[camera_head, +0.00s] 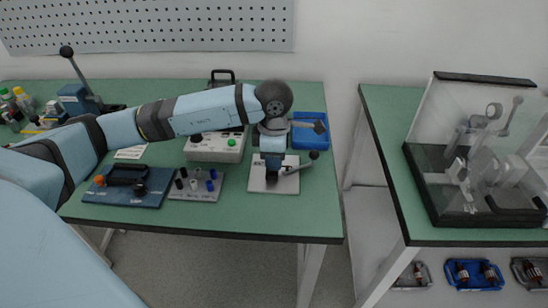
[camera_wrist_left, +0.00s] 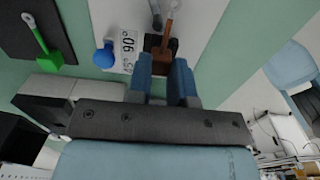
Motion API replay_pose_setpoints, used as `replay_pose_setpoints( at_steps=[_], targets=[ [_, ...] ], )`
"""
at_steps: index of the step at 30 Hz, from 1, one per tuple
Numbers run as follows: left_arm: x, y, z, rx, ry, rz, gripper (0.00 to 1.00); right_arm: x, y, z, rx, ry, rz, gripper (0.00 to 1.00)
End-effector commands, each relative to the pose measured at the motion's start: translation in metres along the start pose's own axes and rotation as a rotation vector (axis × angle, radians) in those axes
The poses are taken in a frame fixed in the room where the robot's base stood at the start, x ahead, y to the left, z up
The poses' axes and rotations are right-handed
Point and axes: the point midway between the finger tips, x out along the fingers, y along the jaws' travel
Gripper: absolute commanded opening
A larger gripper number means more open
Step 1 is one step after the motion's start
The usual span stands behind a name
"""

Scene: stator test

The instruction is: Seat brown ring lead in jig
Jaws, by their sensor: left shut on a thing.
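The jig is a pale metal plate (camera_head: 260,186) with a dark block and a lever ending in a black ball (camera_head: 313,155). It lies near the table's front right; its white plate (camera_wrist_left: 200,22) also shows in the left wrist view. My left gripper (camera_wrist_left: 164,68) points down over the jig, shut on the brown lead (camera_wrist_left: 162,56). The lead's narrow brown stem (camera_wrist_left: 171,27) runs across the dark block. Whether its ring end is seated or just above cannot be told. In the head view my wrist hides the lead. My right gripper is not in view.
A green lead (camera_wrist_left: 52,56) lies on a dark panel beside the jig. A blue knob (camera_wrist_left: 103,58) is close to the fingers. A terminal block (camera_head: 208,189) and a grey box (camera_head: 225,146) stand left of the jig, a blue tray (camera_head: 318,140) behind it.

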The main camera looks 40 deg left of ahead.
Motion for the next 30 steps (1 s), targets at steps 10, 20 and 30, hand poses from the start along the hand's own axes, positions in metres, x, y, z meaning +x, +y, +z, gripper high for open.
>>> replay_pose_setpoints(
  at_steps=[10,20,30],
  targets=[
    [0.0018,-0.0001,-0.0001,0.0,0.0,0.0,0.0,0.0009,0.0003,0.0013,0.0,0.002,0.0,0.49],
    [0.0042,-0.0001,-0.0002,0.0,0.0,0.0,0.0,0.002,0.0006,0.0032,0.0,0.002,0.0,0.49],
    [0.0094,-0.0001,-0.0002,0.0,0.0,0.0,0.0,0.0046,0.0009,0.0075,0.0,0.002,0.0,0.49]
  ],
)
